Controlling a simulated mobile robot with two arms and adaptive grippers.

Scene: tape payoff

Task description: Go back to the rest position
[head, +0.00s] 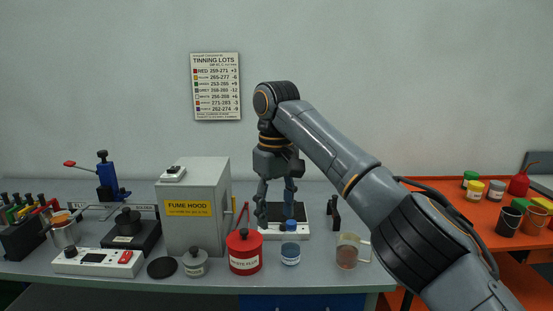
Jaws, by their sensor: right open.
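My right arm comes in from the lower right, and its gripper (276,207) points down over the white flat device (268,234) on the grey bench. The jaws are open, with a gap between the fingers and nothing seen held in it. A small jar with a blue band (290,254) stands in front of the device, and a blue piece (291,226) shows just above it; I cannot tell whether they touch. The gripper hides part of the device. My left gripper is not in view.
The grey fume hood box (190,232) stands left of the gripper. A red pot (244,254), a grey lidded pot (195,264) and a clear beaker (347,252) line the bench front. An orange table (480,228) with several jars is at right. Above the bench is open air.

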